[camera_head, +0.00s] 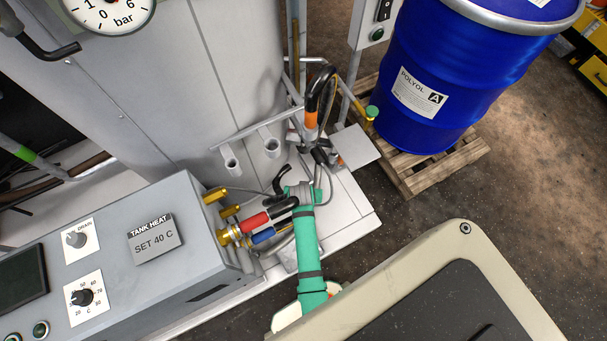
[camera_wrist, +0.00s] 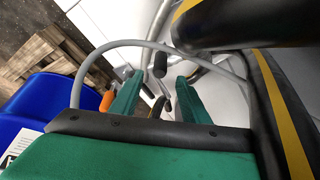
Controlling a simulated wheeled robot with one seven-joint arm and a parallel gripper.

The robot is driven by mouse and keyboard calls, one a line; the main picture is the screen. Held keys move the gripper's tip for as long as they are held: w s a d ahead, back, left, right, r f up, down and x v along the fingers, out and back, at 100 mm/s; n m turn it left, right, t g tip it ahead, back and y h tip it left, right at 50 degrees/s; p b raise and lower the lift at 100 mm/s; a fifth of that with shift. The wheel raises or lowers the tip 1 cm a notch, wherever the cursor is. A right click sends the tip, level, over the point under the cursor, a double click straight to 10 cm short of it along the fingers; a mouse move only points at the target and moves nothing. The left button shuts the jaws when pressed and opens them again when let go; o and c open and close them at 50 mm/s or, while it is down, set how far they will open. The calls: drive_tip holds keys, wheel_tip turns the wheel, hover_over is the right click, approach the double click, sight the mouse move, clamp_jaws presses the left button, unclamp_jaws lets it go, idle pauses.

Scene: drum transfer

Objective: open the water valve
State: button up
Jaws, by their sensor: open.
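My gripper (camera_wrist: 158,98) is open in the wrist view, its two teal fingers apart. A dark-ended lever or handle (camera_wrist: 160,64) shows beyond and between the fingertips; I cannot tell whether anything touches them. In the head view my teal arm reaches up from the bottom and my gripper (camera_head: 298,190) is beside a black curved handle (camera_head: 283,180) low at the tank's base. Brass fittings (camera_head: 229,236) with a red sleeve (camera_head: 255,221) and a blue sleeve (camera_head: 264,236) lie to its left. No label marks which part is the water valve.
A grey TANK HEAT box (camera_head: 200,262) stands at left, before the large grey tank (camera_head: 200,80). A blue drum (camera_head: 440,80) stands on a pallet (camera_head: 455,163). A grey hose (camera_wrist: 130,44) arches past my fingers.

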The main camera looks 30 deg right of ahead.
drive_tip(key=x, duration=1)
drive_tip(key=shift+d+f, duration=0.1)
drive_tip(key=shift+f, duration=0.1)
clamp_jaws()
drive_tip(key=shift+d, duration=0.15)
